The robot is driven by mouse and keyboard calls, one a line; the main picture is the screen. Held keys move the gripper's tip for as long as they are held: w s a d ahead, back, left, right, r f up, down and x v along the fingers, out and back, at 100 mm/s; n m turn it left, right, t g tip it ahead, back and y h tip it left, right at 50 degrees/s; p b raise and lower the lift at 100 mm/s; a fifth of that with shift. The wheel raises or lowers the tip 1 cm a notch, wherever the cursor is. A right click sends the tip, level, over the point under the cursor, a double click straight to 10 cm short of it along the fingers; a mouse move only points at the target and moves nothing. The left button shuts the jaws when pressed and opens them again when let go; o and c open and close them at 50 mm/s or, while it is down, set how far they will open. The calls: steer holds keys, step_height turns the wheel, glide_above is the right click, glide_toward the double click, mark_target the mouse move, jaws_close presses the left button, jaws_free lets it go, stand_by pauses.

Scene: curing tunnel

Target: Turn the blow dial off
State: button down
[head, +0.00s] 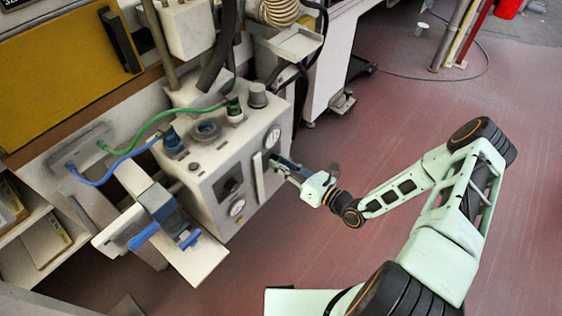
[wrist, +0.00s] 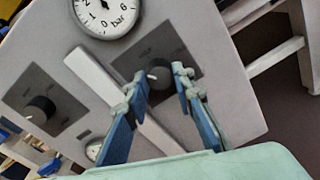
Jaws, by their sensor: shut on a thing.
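A dark round dial (wrist: 159,74) sits on a dark square plate (wrist: 150,50) on the front of the pale machine box. In the wrist view my gripper (wrist: 160,82) has its two blue fingers on either side of this dial, shut on it. A small white mark shows on the dial near the left fingertip. The lettering around it is too blurred to read. In the head view my gripper (head: 287,168) is at the right part of the box front and hides the dial. A second dark dial (wrist: 40,109) is on another plate, clear of my gripper.
A white upright bar (wrist: 118,100) stands out between the two dials. A pressure gauge (wrist: 105,14) is above it. The pale box (head: 215,165) carries green and blue hoses (head: 150,128) on top. The red floor (head: 400,130) right of the box is mostly open.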

steer(key=shift+n+t+p, duration=0.3)
steer(key=shift+n+p, duration=0.7)
steer(key=shift+n, duration=3.1)
steer(key=c, duration=1.6)
jaws_free()
steer(key=shift+d, duration=0.15)
steer(key=v, duration=1.1)
steer(key=shift+s+d, duration=0.25)
steer(key=shift+s, duration=0.1)
